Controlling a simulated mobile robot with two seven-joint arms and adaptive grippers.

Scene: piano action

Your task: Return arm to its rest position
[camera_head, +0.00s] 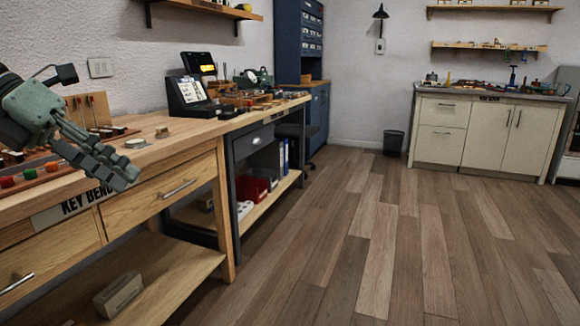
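My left gripper (124,178) comes in from the left edge of the head view, over the front edge of the key bench (190,146). It is grey-green and its fingers point down and to the right. The fingers overlap in this view, so I cannot tell whether they are open or shut. I see nothing held at the fingertips. My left arm is cut off by the left edge. My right gripper and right arm are not in view.
Red, green and orange pieces (30,173) lie in a wooden tray on the bench, partly behind my gripper. A tablet stand (190,92) stands farther back. A drawer (160,192) is shut below. A bin (393,142) and pale cabinet (485,132) stand far off. The wooden floor is clear.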

